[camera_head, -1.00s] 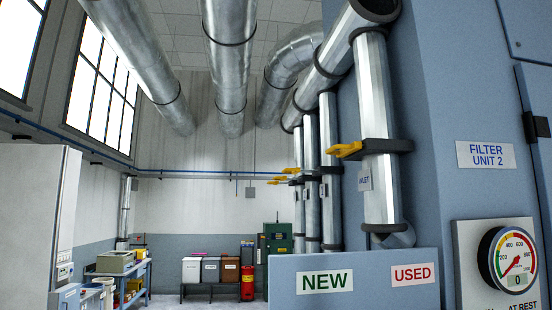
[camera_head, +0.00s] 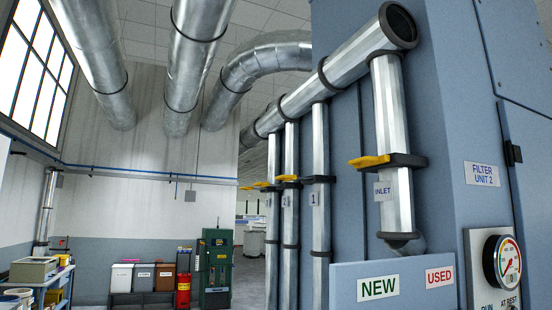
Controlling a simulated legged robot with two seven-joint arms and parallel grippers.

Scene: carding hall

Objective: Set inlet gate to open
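The inlet pipe (camera_head: 391,125) is a vertical silver duct on the blue filter unit, with a small "INLET" label (camera_head: 383,191). Its gate is a dark collar (camera_head: 405,160) around the pipe with a yellow handle (camera_head: 370,161) sticking out to the left. Whether that handle position means open or shut cannot be read from here. Neither of my grippers shows in the head view.
The blue filter unit (camera_head: 445,120) fills the right side, with a gauge (camera_head: 503,262). A blue panel (camera_head: 410,292) labelled NEW and USED stands below the inlet pipe. Similar pipes with yellow handles (camera_head: 288,178) stand further left. Bins and a green cabinet (camera_head: 216,262) are at the back.

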